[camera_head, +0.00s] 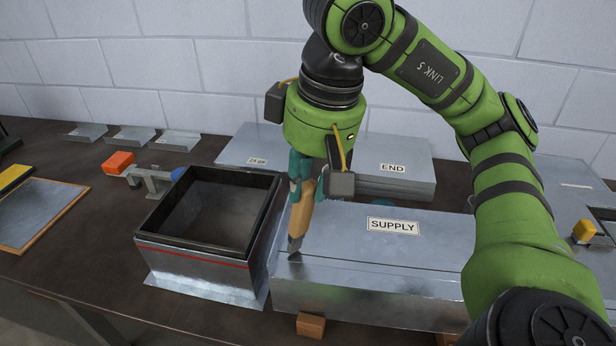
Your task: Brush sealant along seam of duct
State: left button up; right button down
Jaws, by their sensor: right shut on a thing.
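The duct (425,248), labelled SUPPLY, lies across the bench in front of me. A thin straight seam (385,264) runs along its top near the front edge. My right gripper (303,182) comes down from above and is shut on a brush (302,212) with a tan handle and a grey tip. The brush is slightly tilted, and its tip is at the duct's left end, at or just above the left end of the seam. I cannot tell whether it touches. My left gripper is not in view.
An open-topped metal box (200,265) with a dark rim and red line stands left of the duct. Flat grey ducts labelled END (400,160) lie behind. A wooden block (310,325) sits under the duct's front. An orange-handled clamp (120,163) lies at left.

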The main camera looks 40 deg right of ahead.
jog(key=shift+f, duration=0.3)
dwell(0.4)
jog(key=shift+s+d+r, duration=0.1)
jog(key=shift+s+d, duration=0.85)
jog(key=shift+s, duration=0.15)
jog(key=shift+s+d+b, duration=0.5)
jog(key=shift+s+d, duration=0.4)
jog(key=shift+s, duration=0.15)
jog(key=shift+s+d, duration=0.1)
